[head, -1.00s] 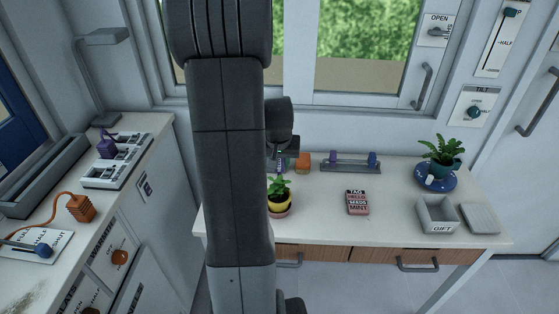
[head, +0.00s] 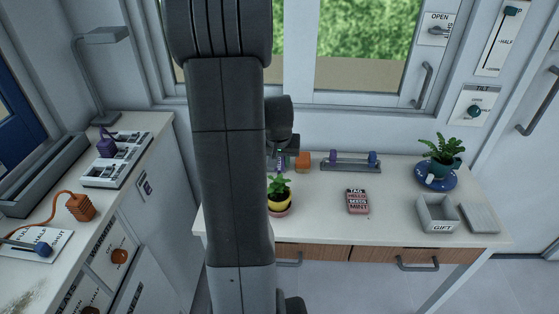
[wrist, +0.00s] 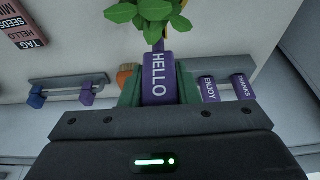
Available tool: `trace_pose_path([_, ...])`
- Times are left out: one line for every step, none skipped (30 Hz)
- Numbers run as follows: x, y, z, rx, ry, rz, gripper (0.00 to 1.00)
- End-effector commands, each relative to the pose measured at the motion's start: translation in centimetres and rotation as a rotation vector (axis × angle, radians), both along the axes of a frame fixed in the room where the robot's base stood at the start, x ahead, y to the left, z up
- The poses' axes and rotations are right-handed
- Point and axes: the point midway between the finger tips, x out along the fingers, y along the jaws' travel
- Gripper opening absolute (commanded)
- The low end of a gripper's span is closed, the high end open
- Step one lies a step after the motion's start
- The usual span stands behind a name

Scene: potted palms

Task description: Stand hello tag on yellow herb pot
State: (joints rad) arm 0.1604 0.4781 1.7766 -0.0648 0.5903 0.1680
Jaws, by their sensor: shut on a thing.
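My gripper (wrist: 159,90) is shut on the purple hello tag (wrist: 159,73), with a green finger on each side and the word HELLO facing the wrist camera. In the head view my gripper is mostly hidden by my own arm, and it hangs just behind the potted herb. The yellow herb pot (head: 280,204) stands on a pink saucer near the table's front edge, partly behind my arm. Its green leaves (wrist: 148,14) overlap the tag's far end in the wrist view. I cannot tell whether the tag touches the plant or pot.
A label card (head: 357,202), grey gift box (head: 423,216) and blue saucer (head: 452,184) are to the right. Purple enjoy (wrist: 208,90) and thanks (wrist: 243,88) tags are beside my gripper.

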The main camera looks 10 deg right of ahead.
Motion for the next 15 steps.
trace_pose_path([0.00,0.00,-0.04,0.000,-0.001,0.000,0.14])
trace_pose_path([0.01,0.00,-0.03,0.000,0.000,0.000,0.14])
trace_pose_path([0.01,0.00,-0.02,0.000,0.000,0.000,0.14])
trace_pose_path([0.00,0.00,0.00,0.000,0.000,0.000,0.14])
trace_pose_path([0.00,0.00,0.00,0.000,0.000,0.000,0.14])
trace_pose_path([0.00,0.00,0.00,0.000,0.000,0.000,0.14])
trace_pose_path([0.00,0.00,0.00,0.000,0.000,0.000,0.14])
trace_pose_path([0.00,0.00,0.00,0.000,0.000,0.000,0.14])
trace_pose_path([-0.01,0.00,-0.01,0.000,0.000,0.000,0.14])
trace_pose_path([0.00,0.00,-0.05,0.000,0.000,0.000,0.14])
trace_pose_path([0.00,0.00,-0.09,0.000,0.000,0.000,0.14])
trace_pose_path([0.00,0.00,-0.19,0.000,0.000,0.000,0.14])
trace_pose_path([-0.01,0.00,-0.28,0.000,0.000,0.000,0.14])
trace_pose_path([-0.01,0.00,-0.39,0.000,0.000,0.000,0.14])
trace_pose_path([-0.01,0.00,-0.56,0.000,0.000,0.000,0.14])
